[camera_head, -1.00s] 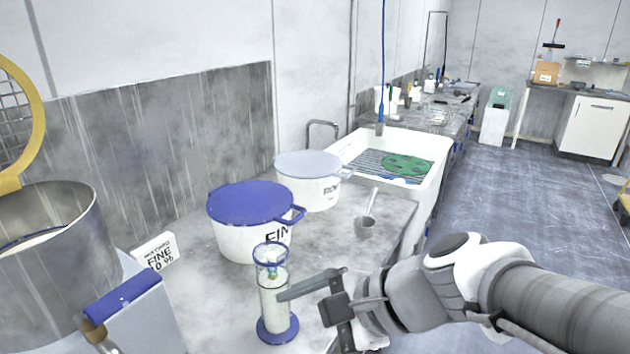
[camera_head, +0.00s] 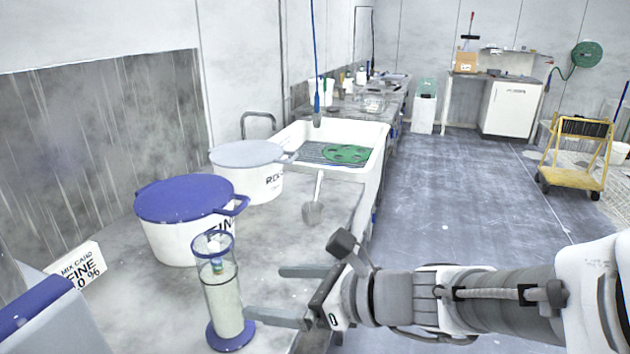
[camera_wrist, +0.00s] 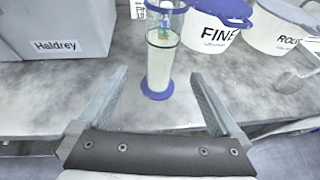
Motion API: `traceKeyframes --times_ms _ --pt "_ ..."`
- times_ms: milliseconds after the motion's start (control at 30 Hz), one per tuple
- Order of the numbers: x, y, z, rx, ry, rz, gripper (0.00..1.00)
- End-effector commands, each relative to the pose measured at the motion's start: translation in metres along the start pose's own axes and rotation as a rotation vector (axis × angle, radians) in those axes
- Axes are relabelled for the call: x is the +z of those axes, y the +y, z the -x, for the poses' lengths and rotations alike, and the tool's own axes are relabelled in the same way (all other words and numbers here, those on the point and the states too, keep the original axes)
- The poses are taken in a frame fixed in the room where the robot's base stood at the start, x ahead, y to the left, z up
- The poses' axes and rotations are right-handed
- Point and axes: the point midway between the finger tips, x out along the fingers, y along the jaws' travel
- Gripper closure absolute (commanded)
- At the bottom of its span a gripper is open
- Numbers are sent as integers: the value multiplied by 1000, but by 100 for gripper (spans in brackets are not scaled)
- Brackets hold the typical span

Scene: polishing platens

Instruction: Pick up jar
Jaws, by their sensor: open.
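The jar is a tall clear cylinder (camera_head: 224,300) with pale contents, a blue base and a blue ring at the top. It stands upright on the grey counter. A small greenish-blue item shows in its upper part. In the wrist view the jar (camera_wrist: 161,62) stands centred ahead, between the lines of the two fingers. My gripper (camera_head: 266,294) is open and empty to the right of the jar. Its two fingers (camera_wrist: 160,82) point towards the jar. The near fingertip looks close to the jar's lower part in the head view; I cannot tell whether it touches.
A white tub with a blue lid (camera_head: 185,243) marked FINE stands close behind the jar. A grey-lidded tub (camera_head: 262,185) and a metal scoop (camera_head: 313,212) are further back. A mix card (camera_head: 75,272) and a grey box (camera_wrist: 55,35) stand left. A white sink (camera_head: 365,168) lies beyond.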

Motion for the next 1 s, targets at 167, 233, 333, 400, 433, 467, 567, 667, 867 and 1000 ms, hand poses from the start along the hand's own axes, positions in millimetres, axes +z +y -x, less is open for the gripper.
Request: traceKeyframes --times_ms 167,233,333,400,433,467,567,667,867,1000 --pt "3 1 -22 5 3 -3 0" --pt "2 1 -29 5 5 -3 0" --pt "2 1 -40 5 4 -2 0" --pt "2 1 -48 4 4 -2 0" --pt "2 1 -52 5 5 -2 0" --pt "2 1 -55 4 5 -1 0" --pt "-4 1 -76 5 3 2 0" --pt "-3 1 -93 5 3 3 0" --pt "-1 0 -108 2 3 2 0" --pt "-2 0 -122 3 3 2 0"
